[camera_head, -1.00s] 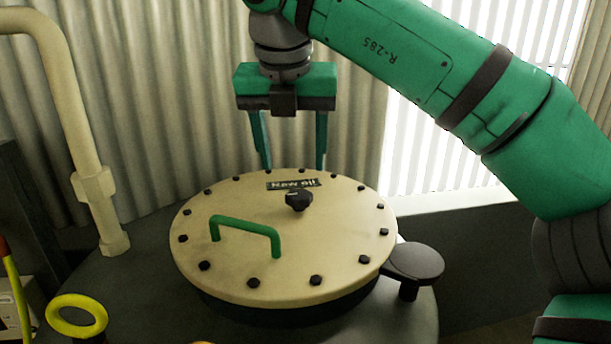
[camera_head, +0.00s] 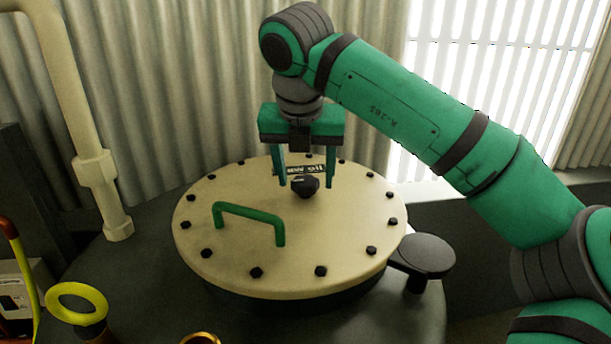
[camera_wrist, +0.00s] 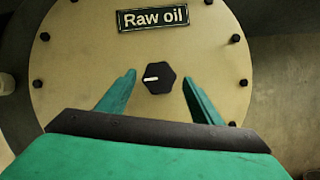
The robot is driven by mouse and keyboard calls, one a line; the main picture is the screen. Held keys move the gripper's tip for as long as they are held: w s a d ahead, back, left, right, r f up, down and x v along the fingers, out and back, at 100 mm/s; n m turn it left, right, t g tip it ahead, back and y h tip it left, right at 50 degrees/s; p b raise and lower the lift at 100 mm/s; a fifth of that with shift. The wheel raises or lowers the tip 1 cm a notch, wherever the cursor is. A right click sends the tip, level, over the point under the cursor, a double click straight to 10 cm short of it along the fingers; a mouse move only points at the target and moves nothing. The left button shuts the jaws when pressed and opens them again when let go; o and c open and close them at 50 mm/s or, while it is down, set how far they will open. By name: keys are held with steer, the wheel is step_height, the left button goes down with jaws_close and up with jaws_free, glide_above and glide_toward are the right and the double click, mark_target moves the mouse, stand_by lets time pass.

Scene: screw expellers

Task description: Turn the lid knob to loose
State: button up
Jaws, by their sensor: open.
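The round cream lid (camera_head: 340,255) lies flat on a dark tank, with black bolts around its rim. The black lid knob (camera_head: 305,186) stands near its middle, just in front of the "Raw oil" label (camera_wrist: 153,18). In the wrist view the knob (camera_wrist: 159,78) is six-sided, with a white mark pointing left. My gripper (camera_head: 307,184) is open and points down over the lid. Its green fingers are at either side of the knob, apart from it. In the wrist view the gap between my fingertips (camera_wrist: 159,76) has the knob in it. Whether the tips touch the lid is unclear.
A green handle (camera_head: 249,216) rises from the lid's front left. A black round pad (camera_head: 427,255) stands at the lid's right edge. A cream pipe (camera_head: 85,130) rises at left. A yellow ring (camera_head: 76,303) and a brass ring (camera_head: 200,339) are in front.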

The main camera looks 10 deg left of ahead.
steer(key=shift+w+a+f, duration=0.1)
steer(key=shift+f, duration=0.3)
steer(key=shift+w, duration=0.1)
steer(key=shift+c, duration=0.4)
steer(key=c, duration=1)
